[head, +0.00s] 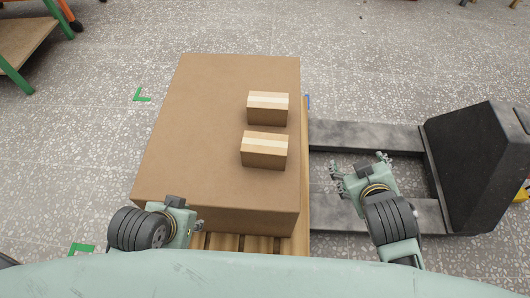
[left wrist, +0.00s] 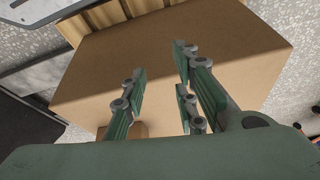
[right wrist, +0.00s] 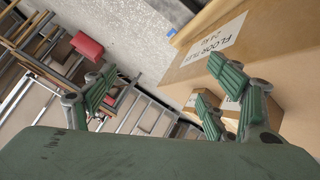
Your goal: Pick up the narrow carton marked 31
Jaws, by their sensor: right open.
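Two small brown cartons with pale tape strips, a farther one (head: 267,108) and a nearer one (head: 264,152), sit apart near the right edge of a large brown box (head: 190,130) in the head view. No number is readable on either, so I cannot tell which is marked 31. My right gripper (head: 360,167) is open and empty, to the right of the large box. In the right wrist view its fingers (right wrist: 160,85) are spread, with small cartons (right wrist: 232,107) partly hidden behind one. My left gripper (head: 197,224) is at the box's near left edge; its fingers (left wrist: 160,82) are apart and empty.
The large box stands on a wooden pallet (head: 262,245) over dark grey forks (head: 365,135) joined to a black block (head: 475,165) at right. Its label reads "FLOOR TILES 24 KG" (right wrist: 216,40). A green-legged table (head: 25,45) stands at far left.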

